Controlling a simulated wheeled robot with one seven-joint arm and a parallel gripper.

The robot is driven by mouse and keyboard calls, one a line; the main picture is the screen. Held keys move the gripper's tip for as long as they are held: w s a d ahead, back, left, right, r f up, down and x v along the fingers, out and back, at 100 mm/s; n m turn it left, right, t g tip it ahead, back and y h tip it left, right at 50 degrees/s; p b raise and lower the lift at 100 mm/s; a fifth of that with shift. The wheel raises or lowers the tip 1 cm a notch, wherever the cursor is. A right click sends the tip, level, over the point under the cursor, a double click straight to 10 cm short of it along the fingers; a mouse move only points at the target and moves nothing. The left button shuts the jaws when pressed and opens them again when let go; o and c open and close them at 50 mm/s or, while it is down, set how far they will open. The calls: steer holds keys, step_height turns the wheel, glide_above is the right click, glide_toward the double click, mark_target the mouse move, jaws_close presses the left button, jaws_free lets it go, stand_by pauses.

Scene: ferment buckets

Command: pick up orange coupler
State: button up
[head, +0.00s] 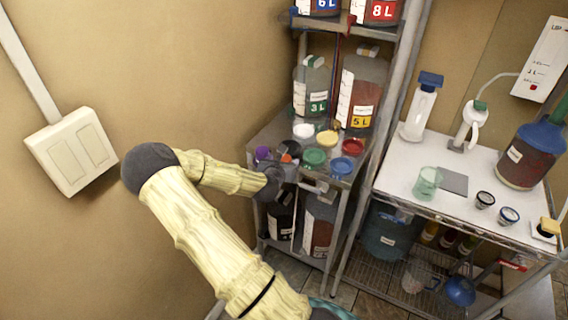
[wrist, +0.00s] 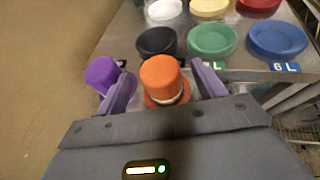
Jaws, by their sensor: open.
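The orange coupler (wrist: 161,78) is a short orange cylinder with a wider orange base and a pale ring near its bottom. It stands at the front edge of the metal shelf in the wrist view, and a small part shows in the head view (head: 286,158). My gripper (wrist: 163,85) is open, with one purple-grey finger on each side of the coupler. In the head view my gripper (head: 284,174) is at the shelf's front left corner.
A purple piece (wrist: 101,75) stands just left of my left finger. Black (wrist: 157,42), green (wrist: 213,40) and blue (wrist: 277,40) lids lie behind, with white, yellow and red ones farther back. Jugs (head: 361,90) stand behind the lids. A wall is at the left.

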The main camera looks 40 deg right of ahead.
mark_target(285, 157)
steer(key=p+x, duration=0.1)
steer(key=x, duration=0.3)
steer(key=shift+f, duration=0.2)
steer(key=c, duration=1.1)
steer(key=shift+r, duration=0.1)
steer(key=shift+c, duration=0.2)
steer(key=shift+w+r, duration=0.1)
steer(key=shift+r, duration=0.2)
steer(key=r, duration=0.3)
steer(key=r+b, duration=0.1)
steer(key=r, duration=0.5)
steer(key=shift+s, duration=0.25)
steer(key=shift+w+r, duration=0.1)
steer(key=shift+r, duration=0.05)
